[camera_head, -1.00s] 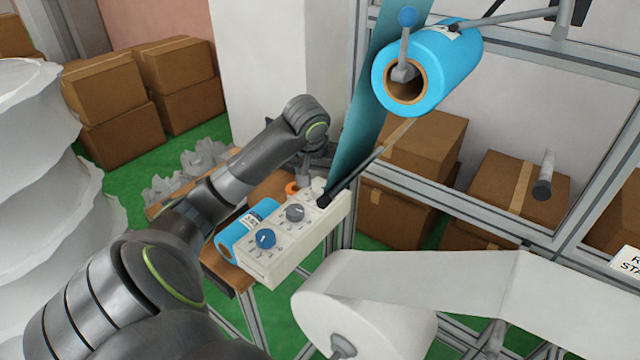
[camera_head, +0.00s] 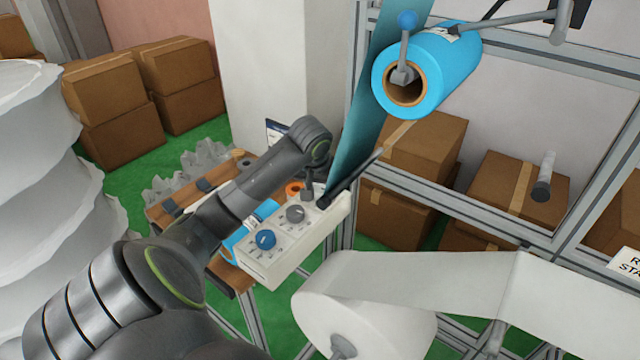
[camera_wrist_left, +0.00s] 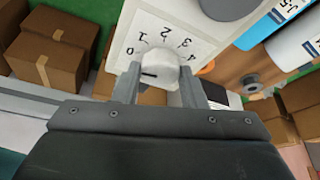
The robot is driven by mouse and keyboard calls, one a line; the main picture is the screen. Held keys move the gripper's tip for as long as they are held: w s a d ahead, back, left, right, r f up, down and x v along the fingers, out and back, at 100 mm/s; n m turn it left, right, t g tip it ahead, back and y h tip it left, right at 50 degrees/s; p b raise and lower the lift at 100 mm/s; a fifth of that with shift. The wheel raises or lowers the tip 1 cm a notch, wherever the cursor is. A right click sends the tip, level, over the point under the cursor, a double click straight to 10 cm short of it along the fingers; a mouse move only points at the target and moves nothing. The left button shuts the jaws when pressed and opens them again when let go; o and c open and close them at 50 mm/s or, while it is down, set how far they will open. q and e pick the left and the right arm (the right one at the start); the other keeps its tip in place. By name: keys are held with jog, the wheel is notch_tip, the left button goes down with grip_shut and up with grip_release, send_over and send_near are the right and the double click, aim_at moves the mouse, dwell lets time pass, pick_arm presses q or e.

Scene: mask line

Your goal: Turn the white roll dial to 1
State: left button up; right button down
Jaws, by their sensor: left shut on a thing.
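The control box (camera_head: 285,262) has a blue dial (camera_head: 266,239), a grey dial (camera_head: 296,213) and a white dial, which my left gripper and a dark rod mostly hide in the head view. My left gripper (camera_head: 308,193) comes down on the far end of the box. In the left wrist view my left gripper (camera_wrist_left: 160,88) is shut around the white dial (camera_wrist_left: 160,66), one finger on each side. The dial's black mark points left in that view, on the 0 side of the printed scale of 0 to 4. My right gripper is not in view.
A dark rod (camera_head: 350,180) slants close to the gripper and the box. A blue roll (camera_head: 432,65) hangs on the frame above, with teal film running down. A white roll (camera_head: 360,318) stands in front. Another blue roll (camera_head: 240,240) lies behind the box, partly covered by my arm.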

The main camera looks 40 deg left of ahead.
pick_arm(q)
jog(key=shift+r+m+p, duration=0.2)
jog(key=shift+m+p, duration=0.3)
jog(key=shift+p, duration=0.4)
jog(key=shift+c, duration=0.2)
jog(key=m+h+p, duration=0.1)
jog(key=m+p, duration=0.1)
jog(key=shift+a+r+p, duration=0.1)
jog(key=shift+a+p, duration=0.05)
jog(key=shift+p, duration=0.2)
jog(key=shift+m+t+h+p, duration=0.45)
jog(key=shift+m+p, duration=0.45)
jog(key=shift+m, duration=0.3)
jog(key=shift+a+f+m+h+p, duration=0.15)
jog(key=shift+m+h+p, duration=0.45)
jog(key=shift+m, duration=0.6)
jog(key=shift+f, duration=0.1)
jog(key=o, duration=1)
